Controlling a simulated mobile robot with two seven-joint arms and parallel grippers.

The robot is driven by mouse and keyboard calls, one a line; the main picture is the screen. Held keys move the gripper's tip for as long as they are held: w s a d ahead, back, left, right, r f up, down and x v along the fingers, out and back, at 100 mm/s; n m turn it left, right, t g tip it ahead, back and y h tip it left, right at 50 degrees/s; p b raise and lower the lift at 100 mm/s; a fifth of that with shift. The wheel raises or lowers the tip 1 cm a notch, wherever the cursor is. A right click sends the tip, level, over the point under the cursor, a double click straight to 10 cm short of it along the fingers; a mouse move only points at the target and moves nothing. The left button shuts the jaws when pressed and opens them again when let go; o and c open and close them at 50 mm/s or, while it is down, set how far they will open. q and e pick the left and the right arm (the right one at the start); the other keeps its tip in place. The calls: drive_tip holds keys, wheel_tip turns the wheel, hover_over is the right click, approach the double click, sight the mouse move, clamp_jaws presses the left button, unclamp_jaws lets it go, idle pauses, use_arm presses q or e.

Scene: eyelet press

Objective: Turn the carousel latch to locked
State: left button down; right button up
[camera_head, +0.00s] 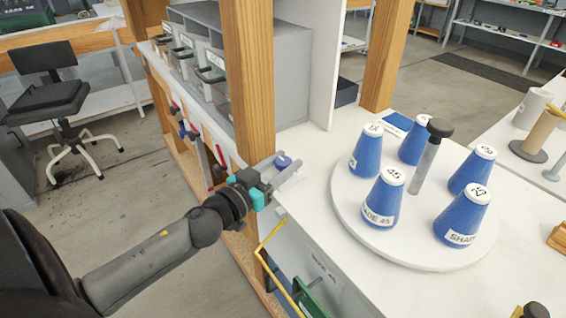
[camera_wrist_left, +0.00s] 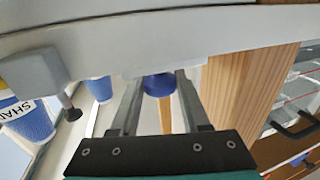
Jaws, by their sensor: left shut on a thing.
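The carousel (camera_head: 350,215) is a round white plate on the white bench, with several blue cones such as cone 45 (camera_head: 383,200) and a grey post with a dark knob (camera_head: 440,127) at its middle. My right gripper is not in view.
A wooden post (camera_head: 250,80) stands right behind the left gripper. Hand tools (camera_head: 190,130) hang along the bench's left side. A yellow bar (camera_head: 268,240) and a green part (camera_head: 308,298) are below the gripper. A blue pad (camera_head: 395,122) lies behind the carousel.

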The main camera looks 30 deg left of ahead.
use_arm(q)
drive_tip(key=shift+h, duration=0.3)
drive_tip(key=shift+m+h, duration=0.6)
drive_tip(key=shift+a+m+g+h+p, duration=0.1)
drive_tip(key=shift+m+g+h+p, duration=0.35)
drive_tip(key=shift+m+h, duration=0.4)
drive_tip(key=shift+m+g+h, duration=0.55)
drive_tip(key=shift+h, duration=0.6)
drive_tip(key=shift+m+g+h, duration=0.3)
drive_tip(key=shift+m+h, duration=0.1)
drive_tip(key=shift+h, duration=0.2)
drive_tip(key=shift+m+g+h+b, duration=0.35)
drive_tip(key=shift+m+g+h, duration=0.4)
drive_tip(key=shift+h, duration=0.25)
drive_tip(key=shift+m+g+h, duration=0.45)
drive_tip(key=shift+m+h, duration=0.1)
drive_tip(key=shift+h, duration=0.05)
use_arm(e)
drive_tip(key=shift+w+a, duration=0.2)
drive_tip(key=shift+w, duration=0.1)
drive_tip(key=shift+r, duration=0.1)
